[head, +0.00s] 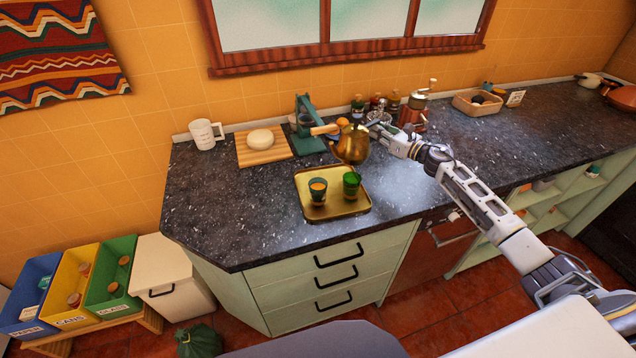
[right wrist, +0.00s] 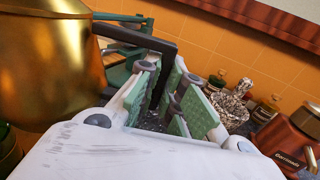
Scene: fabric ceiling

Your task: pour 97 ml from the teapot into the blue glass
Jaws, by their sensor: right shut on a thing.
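A shiny brass teapot (head: 352,146) is held up behind and above the gold tray (head: 342,211). My right gripper (head: 388,136) is shut on its dark handle, at the teapot's right side. In the right wrist view the teapot's body (right wrist: 45,60) fills the left, and the black handle (right wrist: 150,44) runs between the pads. Two glasses stand upright on the tray: a dark teal one (head: 318,198) with orange showing inside, and a bright green one (head: 350,188) to its right, closer under the teapot. Neither looks plainly blue. I cannot make out any stream. My left gripper is out of view.
A green press-like stand (head: 309,138) and a wooden board (head: 250,152) with a pale round item are left of the teapot. A white mug (head: 204,135) stands at far left. Bottles and a red-brown grinder (head: 413,116) stand behind my right gripper. The counter's front left is clear.

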